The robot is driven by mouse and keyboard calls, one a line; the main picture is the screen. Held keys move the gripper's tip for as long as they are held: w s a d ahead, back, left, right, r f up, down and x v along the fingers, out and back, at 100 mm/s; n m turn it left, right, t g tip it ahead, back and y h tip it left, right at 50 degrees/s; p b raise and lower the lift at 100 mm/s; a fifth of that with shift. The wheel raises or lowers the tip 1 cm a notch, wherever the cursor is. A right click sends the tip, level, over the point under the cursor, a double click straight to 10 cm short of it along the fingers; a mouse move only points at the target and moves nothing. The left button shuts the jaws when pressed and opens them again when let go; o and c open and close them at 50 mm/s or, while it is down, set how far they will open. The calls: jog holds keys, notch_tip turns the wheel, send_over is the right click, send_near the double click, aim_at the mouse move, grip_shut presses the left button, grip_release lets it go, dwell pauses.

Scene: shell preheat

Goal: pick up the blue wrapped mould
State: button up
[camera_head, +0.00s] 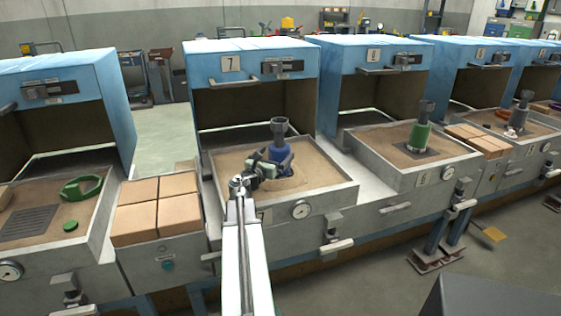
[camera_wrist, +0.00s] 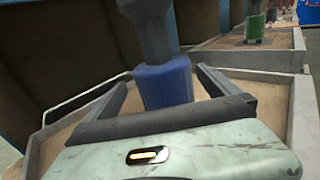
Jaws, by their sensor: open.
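The blue wrapped mould (camera_head: 281,156) stands upright in the sand tray of oven 7, with a dark grey funnel-shaped top (camera_head: 279,128). My gripper (camera_head: 270,160) is at its left side, low over the sand. In the wrist view the mould (camera_wrist: 165,84) is straight ahead, between the two open fingers of my gripper (camera_wrist: 165,85). Its grey top (camera_wrist: 150,22) rises out of the picture. The mould's lower part is hidden behind my gripper, and I cannot tell whether a finger touches it.
The tray's metal rim (camera_head: 345,192) surrounds the sand. The blue hood of oven 7 (camera_head: 225,72) overhangs the back. A green wrapped mould (camera_head: 419,137) stands in the tray to the right. Tan bricks (camera_head: 155,207) lie left of the tray.

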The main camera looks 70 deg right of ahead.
aim_at(283, 149)
jog(key=d, duration=0.3)
jog(key=s+d, duration=0.1)
jog(key=d, duration=0.2)
jog(key=shift+a, duration=0.1)
jog(key=c, duration=2)
notch_tip(283, 149, up, 10)
jog(key=p, duration=1)
jog(key=shift+r, duration=0.1)
